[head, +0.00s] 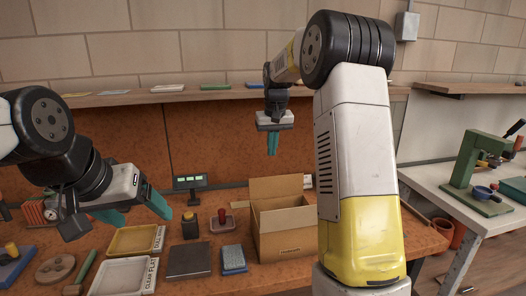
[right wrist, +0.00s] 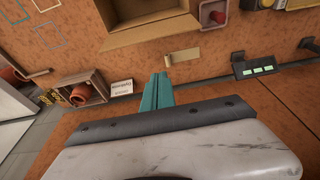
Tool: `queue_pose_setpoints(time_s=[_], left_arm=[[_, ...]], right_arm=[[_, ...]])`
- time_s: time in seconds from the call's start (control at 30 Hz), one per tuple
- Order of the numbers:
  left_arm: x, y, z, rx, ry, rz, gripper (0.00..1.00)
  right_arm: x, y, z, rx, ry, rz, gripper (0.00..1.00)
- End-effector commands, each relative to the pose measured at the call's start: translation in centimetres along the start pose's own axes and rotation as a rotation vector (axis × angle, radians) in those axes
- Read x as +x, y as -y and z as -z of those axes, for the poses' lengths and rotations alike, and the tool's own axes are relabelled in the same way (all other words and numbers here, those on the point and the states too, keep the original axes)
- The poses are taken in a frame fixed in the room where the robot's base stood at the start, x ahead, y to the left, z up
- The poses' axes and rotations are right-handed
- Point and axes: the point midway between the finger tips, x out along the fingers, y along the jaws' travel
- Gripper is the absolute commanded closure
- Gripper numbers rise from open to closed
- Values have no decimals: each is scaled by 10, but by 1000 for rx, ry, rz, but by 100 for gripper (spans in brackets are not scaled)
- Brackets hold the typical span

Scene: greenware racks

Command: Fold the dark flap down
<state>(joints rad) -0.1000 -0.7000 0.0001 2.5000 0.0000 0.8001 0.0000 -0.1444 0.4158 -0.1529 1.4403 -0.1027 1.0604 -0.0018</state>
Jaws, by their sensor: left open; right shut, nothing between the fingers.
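An open cardboard box (head: 285,246) stands on the bench in the head view. Its back flap (head: 274,187) stands up and looks somewhat darker brown than the front; I cannot tell for sure that it is the dark flap. The box's open inside partly shows at the top of the right wrist view (right wrist: 160,38). My right gripper (head: 272,152) is shut and empty, above and behind the box, apart from it; its teal fingers also show in the right wrist view (right wrist: 156,82). My left gripper (head: 146,216) is open and empty, left of the box over the bench.
A dark slab (head: 188,261), a blue-grey block (head: 233,258) and a red-handled tool in a dish (head: 222,222) lie left of the box. A display (head: 189,182) stands behind them. My right arm hides the bench just right of the box. A shelf (head: 150,97) runs behind.

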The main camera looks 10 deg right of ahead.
Motion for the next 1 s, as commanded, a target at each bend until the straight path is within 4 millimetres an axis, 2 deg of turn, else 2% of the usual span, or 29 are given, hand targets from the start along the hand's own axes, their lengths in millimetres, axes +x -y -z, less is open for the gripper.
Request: queue_pose_setpoints(time_s=[0.1,0.33,0.6,1.0], left_arm=[[0,0,0,0,0,0,25],[0,0,0,0,0,0,25],[0,0,0,0,0,0,25],[0,0,0,0,0,0,25]], right_arm=[[27,0,-2,0,6,0,100],[76,0,-1,0,4,0,100],[62,0,-33,1,-1,0,100],[61,0,-38,1,0,1,100]])
